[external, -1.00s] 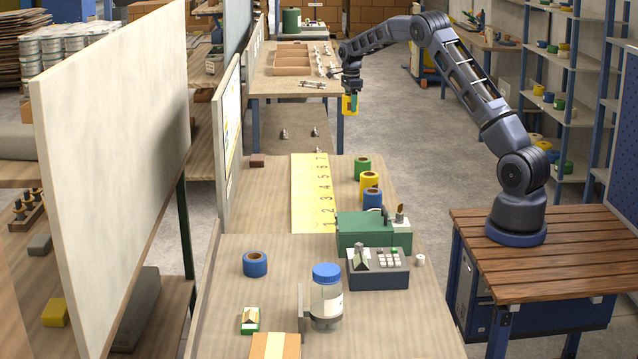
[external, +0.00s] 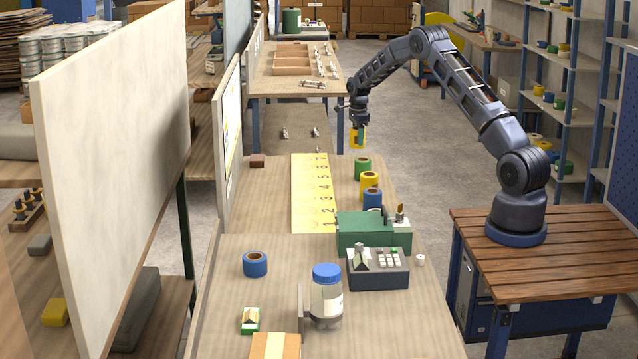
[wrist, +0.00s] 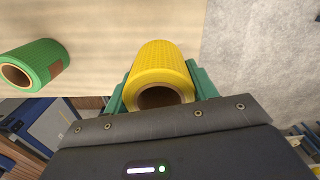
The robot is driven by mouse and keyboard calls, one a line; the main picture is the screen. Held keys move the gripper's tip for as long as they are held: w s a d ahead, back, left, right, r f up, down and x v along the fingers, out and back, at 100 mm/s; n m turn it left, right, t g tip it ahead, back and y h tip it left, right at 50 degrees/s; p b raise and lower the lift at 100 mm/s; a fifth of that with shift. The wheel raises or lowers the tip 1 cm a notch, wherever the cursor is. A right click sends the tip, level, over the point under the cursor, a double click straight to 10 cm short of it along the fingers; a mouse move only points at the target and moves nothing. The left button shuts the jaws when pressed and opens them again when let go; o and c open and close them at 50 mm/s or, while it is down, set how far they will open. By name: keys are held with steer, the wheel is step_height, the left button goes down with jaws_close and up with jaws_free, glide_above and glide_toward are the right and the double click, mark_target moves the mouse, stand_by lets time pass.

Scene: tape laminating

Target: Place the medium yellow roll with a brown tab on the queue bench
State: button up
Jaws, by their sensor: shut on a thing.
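My gripper (external: 357,128) is shut on a yellow roll (external: 358,139). In the wrist view the roll (wrist: 158,65) sits between the green fingers, its hollow brown core towards the camera; no brown tab shows on its visible side. The roll is held above the far right end of the bench (external: 262,200) with the numbered yellow strip (external: 315,190). A gap to the bench top cannot be judged exactly. Another yellow roll (external: 370,183) stands on this bench, between a green roll (external: 362,168) and a blue roll (external: 373,199).
The wrist view shows a green roll with a brown tab (wrist: 35,65) left of the held roll. A green machine (external: 365,232) stands near the blue roll. A small brown block (external: 257,161) lies at the far left. Bench surface between the strip and the rolls is clear.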

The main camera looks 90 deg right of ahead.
steer(key=shift+f, duration=2.85)
steer(key=o, duration=1)
steer(key=shift+f, duration=0.1)
step_height(320, 180, up, 12)
steer(key=shift+r, duration=0.15)
steer(key=shift+a, duration=0.1)
